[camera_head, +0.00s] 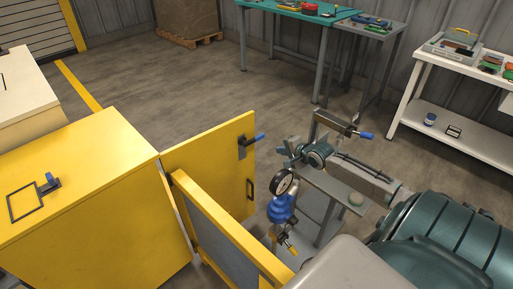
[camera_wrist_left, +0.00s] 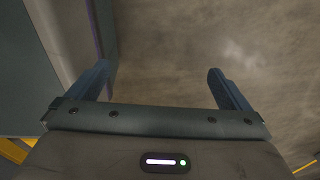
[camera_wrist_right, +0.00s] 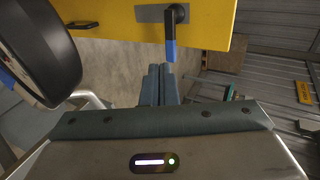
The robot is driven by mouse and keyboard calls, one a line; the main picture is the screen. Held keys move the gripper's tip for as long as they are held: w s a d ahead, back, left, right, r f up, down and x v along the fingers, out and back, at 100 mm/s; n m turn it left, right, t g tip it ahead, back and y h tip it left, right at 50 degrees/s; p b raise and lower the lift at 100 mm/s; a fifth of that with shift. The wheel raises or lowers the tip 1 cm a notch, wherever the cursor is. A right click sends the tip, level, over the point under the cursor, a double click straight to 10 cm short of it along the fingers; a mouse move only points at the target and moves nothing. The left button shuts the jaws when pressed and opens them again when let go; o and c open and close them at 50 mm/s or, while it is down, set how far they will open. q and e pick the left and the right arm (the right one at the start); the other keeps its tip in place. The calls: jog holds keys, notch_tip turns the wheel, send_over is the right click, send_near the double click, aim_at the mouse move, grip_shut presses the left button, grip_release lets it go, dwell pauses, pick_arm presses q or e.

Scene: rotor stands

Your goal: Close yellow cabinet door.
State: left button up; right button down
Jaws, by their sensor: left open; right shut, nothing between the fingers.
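The yellow cabinet (camera_head: 85,190) stands at the left in the head view. Its yellow door (camera_head: 212,160) stands open, swung out from the far corner. The door carries a latch with a blue handle (camera_head: 257,138) and a dark pull handle (camera_head: 250,188). The door also shows at the top of the right wrist view (camera_wrist_right: 120,22). My right gripper (camera_head: 284,151) is shut and empty, just right of the door; its fingertips (camera_wrist_right: 158,68) lie close to the latch's blue handle (camera_wrist_right: 170,50), with contact unclear. My left gripper (camera_wrist_left: 162,80) is open and empty above the floor, outside the head view.
A yellow-edged panel with a grey face (camera_head: 225,230) stands before the door. A dial gauge (camera_head: 283,182) on a blue fitting sits just below my right gripper. A green-topped table (camera_head: 285,10) and a white bench (camera_head: 460,150) stand farther back. The middle floor is clear.

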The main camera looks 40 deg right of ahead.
jog(key=b, duration=0.3)
send_near(252, 142)
notch_tip(252, 142, down, 3)
jog(key=w, duration=0.4)
pick_arm(q)
jog(key=w+r, duration=0.3)
jog(key=w, duration=0.5)
jog(key=shift+d+r, duration=0.35)
jog(key=shift+d, duration=0.05)
pick_arm(e)
jog(key=shift+w, duration=0.75)
pick_arm(q)
jog(key=shift+f, duration=0.1)
